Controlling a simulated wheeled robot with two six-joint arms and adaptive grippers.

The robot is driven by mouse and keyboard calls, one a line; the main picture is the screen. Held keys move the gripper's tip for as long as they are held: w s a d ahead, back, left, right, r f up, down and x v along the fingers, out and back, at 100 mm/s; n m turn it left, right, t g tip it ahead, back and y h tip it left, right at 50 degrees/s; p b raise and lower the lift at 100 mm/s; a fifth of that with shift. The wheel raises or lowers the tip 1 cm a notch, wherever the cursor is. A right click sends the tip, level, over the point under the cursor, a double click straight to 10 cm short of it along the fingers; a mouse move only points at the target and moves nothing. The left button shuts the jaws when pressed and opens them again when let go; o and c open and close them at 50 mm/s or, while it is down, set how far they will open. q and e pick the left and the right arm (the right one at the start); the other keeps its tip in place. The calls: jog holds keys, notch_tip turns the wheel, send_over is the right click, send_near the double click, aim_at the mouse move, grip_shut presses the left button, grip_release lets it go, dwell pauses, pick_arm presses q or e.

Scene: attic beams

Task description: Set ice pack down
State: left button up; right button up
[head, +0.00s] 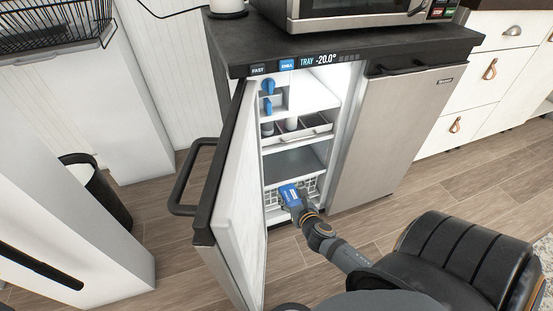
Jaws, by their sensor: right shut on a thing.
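My right gripper (297,205) is shut on a blue ice pack (289,194). It holds the pack at the lower front opening of the freezer (335,150), in front of a white wire basket (311,184). The fingers partly hide the pack, and I cannot tell whether it touches the basket or the shelf. A grey shelf surface (292,164) shows just above and behind the pack. My left gripper is not in view.
The freezer door (238,195) stands open to the left of my right arm. Higher inside are blue items (267,87) and a drawer with white containers (291,124). A dark bin (98,190) stands at left.

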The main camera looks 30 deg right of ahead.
jog(key=b, duration=0.3)
send_near(275, 169)
jog(key=x, duration=0.4)
jog(key=shift+w+r, duration=0.25)
jog(key=shift+w+d+r, duration=0.1)
jog(key=shift+w+d, duration=0.1)
jog(key=shift+w, duration=0.4)
jog(key=b+x, duration=0.1)
jog(key=x, duration=0.1)
jog(key=b+x, duration=0.1)
jog(key=x, duration=0.1)
jog(key=shift+w+r+b, duration=0.15)
jog(key=shift+r+b, duration=0.2)
jog(key=shift+r, duration=0.35)
jog(key=o, duration=1.4)
jog(key=shift+o, duration=0.2)
